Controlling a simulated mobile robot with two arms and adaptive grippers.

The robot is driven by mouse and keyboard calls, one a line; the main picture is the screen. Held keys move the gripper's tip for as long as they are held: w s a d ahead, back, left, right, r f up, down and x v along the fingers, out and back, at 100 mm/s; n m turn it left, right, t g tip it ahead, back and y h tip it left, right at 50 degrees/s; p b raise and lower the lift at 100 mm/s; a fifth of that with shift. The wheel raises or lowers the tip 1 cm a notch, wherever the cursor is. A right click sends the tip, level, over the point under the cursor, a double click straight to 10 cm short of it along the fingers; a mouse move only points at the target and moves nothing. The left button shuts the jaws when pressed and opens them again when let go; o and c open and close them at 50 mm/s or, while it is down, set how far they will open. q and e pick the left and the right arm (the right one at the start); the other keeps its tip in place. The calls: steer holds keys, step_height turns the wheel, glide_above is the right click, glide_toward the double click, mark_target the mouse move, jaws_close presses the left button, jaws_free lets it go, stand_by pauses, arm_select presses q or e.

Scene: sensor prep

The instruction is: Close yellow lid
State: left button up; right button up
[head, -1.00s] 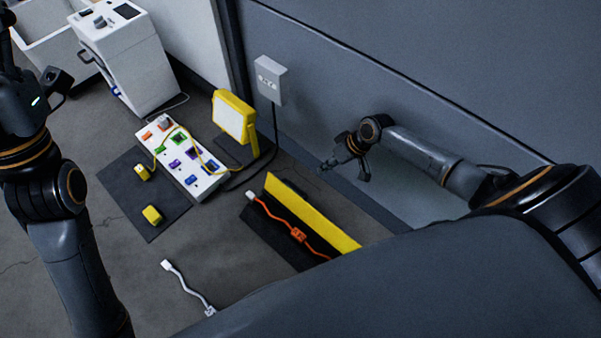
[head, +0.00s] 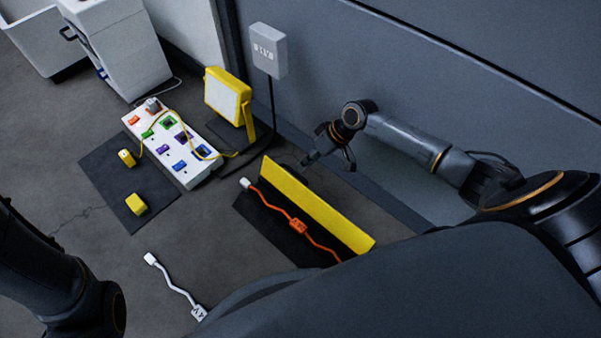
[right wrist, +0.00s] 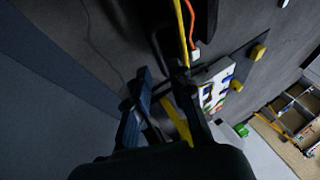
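The yellow lid (head: 315,208) stands raised along the wall-side edge of a low black box (head: 262,222). An orange cable (head: 298,226) with a white plug lies across the box. My right gripper (head: 330,164) is open and empty, on the wall side of the lid and apart from it. In the right wrist view, the lid shows as a thin yellow strip (right wrist: 180,32) beyond the open fingers. My left gripper is out of view; only part of my left arm shows at the lower left.
A yellow work lamp (head: 229,97) and a white power strip (head: 172,145) stand beyond the box. A dark mat (head: 108,178) holds yellow pieces. A white cable (head: 176,287) lies on the floor. The grey wall (head: 400,60) rises close behind my right arm.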

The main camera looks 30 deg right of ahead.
steer(key=shift+b+x, duration=0.95)
steer(key=shift+x, duration=1.25)
jaws_close()
